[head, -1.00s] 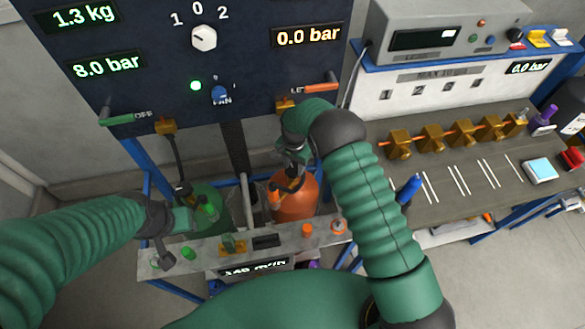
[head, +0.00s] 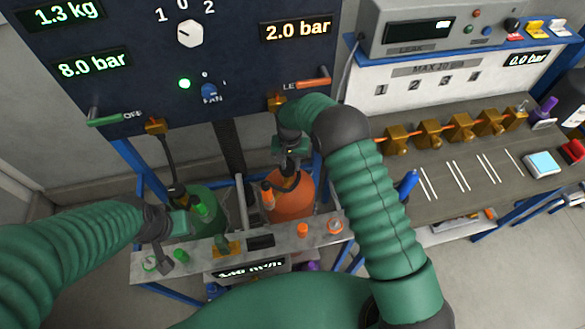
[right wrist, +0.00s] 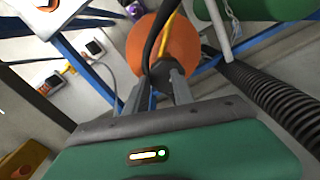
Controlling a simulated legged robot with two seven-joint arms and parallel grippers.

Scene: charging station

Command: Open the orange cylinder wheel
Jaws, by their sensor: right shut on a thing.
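The orange cylinder (head: 292,205) stands behind the narrow metal shelf, below the dark panel; it also shows in the right wrist view (right wrist: 150,40). My right gripper (head: 290,170) points down at its top. In the right wrist view, my right gripper's two grey fingers (right wrist: 158,90) are shut on the dark wheel (right wrist: 163,74) at the top of the orange cylinder. The wheel is mostly hidden by my gripper in the head view. My left gripper (head: 172,238) is over the left end of the shelf, near the green cylinder (head: 205,205); its jaws are unclear.
A lever with an orange handle (head: 313,83) sits above my right gripper. The metal shelf (head: 200,258) lies in front. A bench with brass valves (head: 428,132) is at the right.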

